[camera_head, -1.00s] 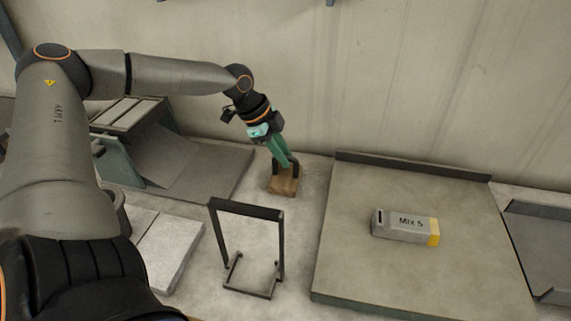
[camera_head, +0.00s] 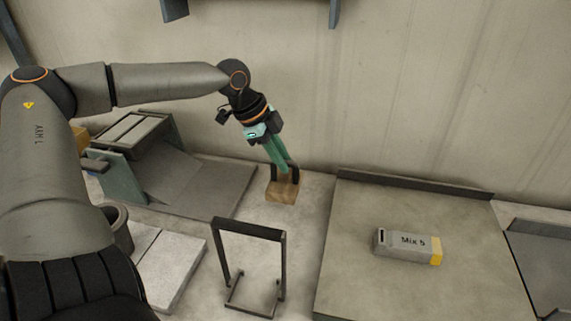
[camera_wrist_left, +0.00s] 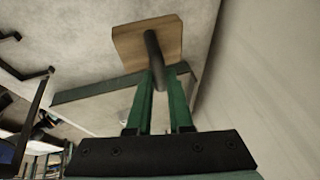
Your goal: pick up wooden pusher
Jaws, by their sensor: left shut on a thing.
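The wooden pusher is a square wooden block (camera_head: 282,193) with a dark handle. It stands at the back of the table near the wall, left of the raised board. My left gripper (camera_head: 284,170) is above the block, pointing down, with its green fingers shut on the dark handle. In the left wrist view the wooden block (camera_wrist_left: 148,40) shows beyond the fingertips, and the handle (camera_wrist_left: 152,47) runs back between the green fingers (camera_wrist_left: 160,82). I cannot tell whether the block touches the table. My right gripper is not in view.
A dark metal frame stand (camera_head: 249,235) stands in front of the pusher. A grey carton labelled Mix 5 (camera_head: 405,246) lies on the raised board (camera_head: 350,270) at right. A grey machine with a chute (camera_head: 140,140) and pale slabs (camera_head: 165,265) are at left.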

